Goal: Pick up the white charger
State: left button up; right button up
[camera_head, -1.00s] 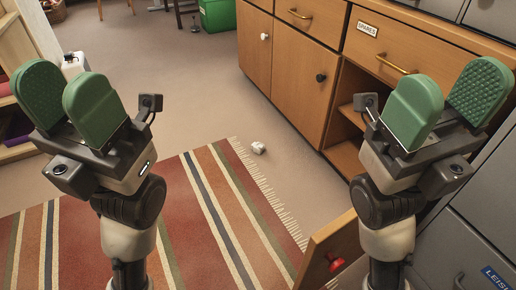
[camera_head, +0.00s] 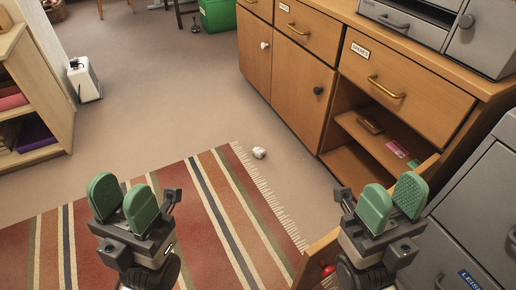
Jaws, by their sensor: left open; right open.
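The white charger (camera_head: 259,152) is a small white object on the brown floor, just past the fringed edge of the striped rug. My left gripper (camera_head: 122,205) is open and empty over the rug, left of and nearer than the charger. My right gripper (camera_head: 393,203) is open and empty in front of the open cabinet, right of and nearer than the charger. Both grippers are well apart from the charger, and nothing hides it.
A wooden cabinet (camera_head: 302,75) with an open lower compartment stands at the right. Its open door (camera_head: 318,256) juts out near my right gripper. A grey cabinet (camera_head: 480,215) is far right. A shelf (camera_head: 60,115) and white heater (camera_head: 86,80) are left. The middle floor is clear.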

aim_at(259, 153)
jog(key=i+j+z, duration=0.1)
jog(key=j, duration=0.3)
jog(key=i+j, duration=0.15)
jog(key=j, duration=0.25)
jog(key=i+j+z, duration=0.15)
jog(key=j, duration=0.25)
jog(key=i+j+z, duration=0.1)
jog(key=j, duration=0.3)
jog(key=i+j+z, duration=0.1)
jog(key=j, duration=0.35)
jog(key=i+j+z, duration=0.15)
jog(key=i, duration=0.3)
jog(key=i+j+z, duration=0.15)
jog(key=i, duration=0.25)
jog(key=i+j+z, duration=0.15)
jog(key=i+j, duration=0.15)
jog(key=i+z, duration=0.1)
jog(key=i, duration=0.45)
